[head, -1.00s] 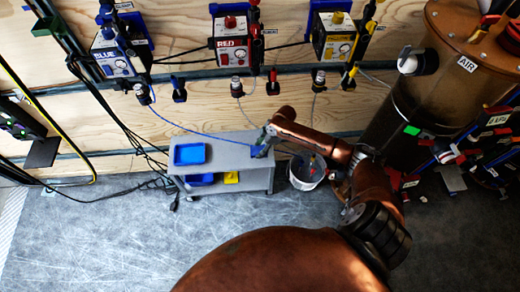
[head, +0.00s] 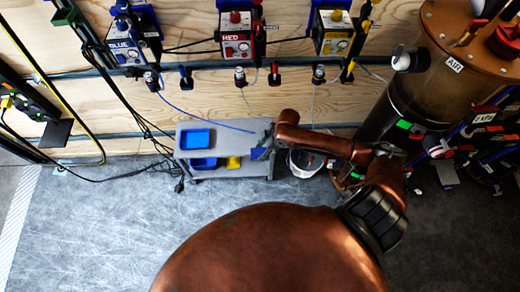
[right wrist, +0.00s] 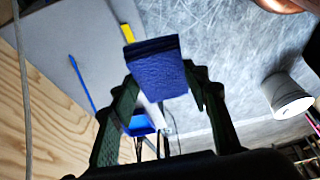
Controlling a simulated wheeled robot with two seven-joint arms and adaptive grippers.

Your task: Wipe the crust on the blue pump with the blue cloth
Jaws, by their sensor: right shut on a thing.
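The blue pump (head: 125,47) is a box labelled BLUE, mounted on the wooden wall at the upper left of the head view. Any crust on it is too small to make out. My right gripper (head: 264,143) is above the right end of the grey cart, well below and to the right of the pump in the picture. It is shut on the blue cloth (right wrist: 157,68), a thick folded block between its fingers (right wrist: 160,84) in the right wrist view. The cloth (head: 259,153) looks small and dark in the head view. My left gripper is not in view.
The grey cart (head: 225,138) carries a blue tray (head: 197,138); a yellow item (head: 233,162) is on its lower level. A white bucket (head: 305,168) stands beside it. Red (head: 236,45) and yellow (head: 333,43) pumps hang along the wall. A large tank (head: 420,90) is at right.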

